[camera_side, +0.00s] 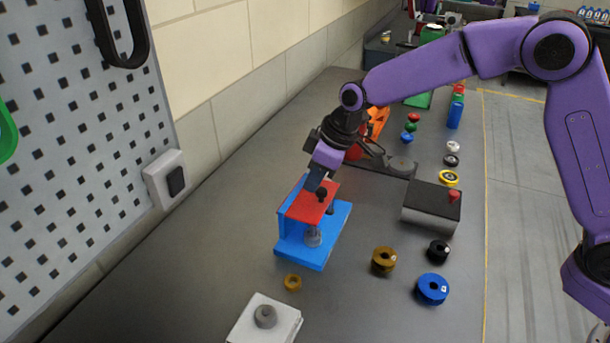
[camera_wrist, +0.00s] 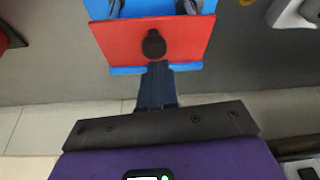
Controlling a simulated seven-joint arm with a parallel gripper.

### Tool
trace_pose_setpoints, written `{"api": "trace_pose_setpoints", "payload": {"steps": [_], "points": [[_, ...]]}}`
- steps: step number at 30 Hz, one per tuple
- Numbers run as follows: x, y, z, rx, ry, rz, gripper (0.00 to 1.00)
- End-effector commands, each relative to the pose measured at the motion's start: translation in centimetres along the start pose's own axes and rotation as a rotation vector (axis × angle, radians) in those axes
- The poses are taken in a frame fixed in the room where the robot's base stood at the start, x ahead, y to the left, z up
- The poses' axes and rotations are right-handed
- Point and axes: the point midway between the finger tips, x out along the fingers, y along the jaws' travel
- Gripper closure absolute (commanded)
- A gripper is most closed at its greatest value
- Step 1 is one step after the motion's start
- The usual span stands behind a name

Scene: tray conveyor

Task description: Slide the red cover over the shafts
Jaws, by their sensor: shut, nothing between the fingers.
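The red cover (camera_side: 308,207) is a flat plate with a black knob (camera_side: 321,194). It lies along the top of the blue stand (camera_side: 301,256), above the stand's base. A grey metal shaft (camera_side: 312,236) stands on the base below the cover, and a second, darker one shows partly at its right. My gripper (camera_side: 316,181) is shut and empty, beside the knob at the cover's back edge. In the wrist view the closed fingers (camera_wrist: 157,84) point at the black knob (camera_wrist: 154,44) on the red cover (camera_wrist: 190,38); whether they touch it I cannot tell.
A brown spool (camera_side: 383,260), a blue spool (camera_side: 432,288) and a black one (camera_side: 438,250) lie to the right. A black-topped box with a red button (camera_side: 454,196) stands behind them. A white box (camera_side: 265,318) is at the front.

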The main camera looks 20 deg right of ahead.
Motion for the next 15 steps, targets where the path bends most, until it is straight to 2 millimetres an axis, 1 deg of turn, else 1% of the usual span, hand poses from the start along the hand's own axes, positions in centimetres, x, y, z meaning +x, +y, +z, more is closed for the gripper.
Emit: {"api": "trace_pose_setpoints", "payload": {"steps": [1, 9, 15], "points": [[0.06, -0.01, 0.49, 0.002, -0.013, -0.004, 1.00], [0.16, 0.02, 0.76, 0.003, -0.022, -0.007, 1.00], [0.32, 0.08, 0.26, 0.003, -0.021, -0.006, 1.00]]}}
